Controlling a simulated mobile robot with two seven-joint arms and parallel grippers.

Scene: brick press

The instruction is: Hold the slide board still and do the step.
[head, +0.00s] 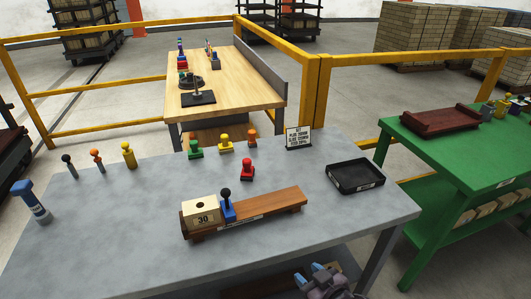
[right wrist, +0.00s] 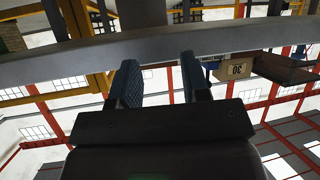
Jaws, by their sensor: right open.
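The slide board (head: 275,204) is a long brown wooden piece lying on the grey table (head: 110,235). A pale block marked 30 (head: 201,212) sits at its left end. A blue piece with a black ball knob (head: 228,210) stands on the board right beside the block. My right gripper (head: 318,274) is open and empty at the table's front edge, in front of the board and apart from it. In the right wrist view its two fingers (right wrist: 163,82) stand apart, and the block marked 30 (right wrist: 237,69) shows beyond the table edge. My left gripper is not in view.
Red (head: 247,171), green (head: 196,150), yellow (head: 225,144) and orange (head: 252,139) knobbed pieces stand behind the board. Several stamp-like tools stand at the left. A black tray (head: 355,187) lies at the right, near a small sign (head: 298,138). The table's front left is clear.

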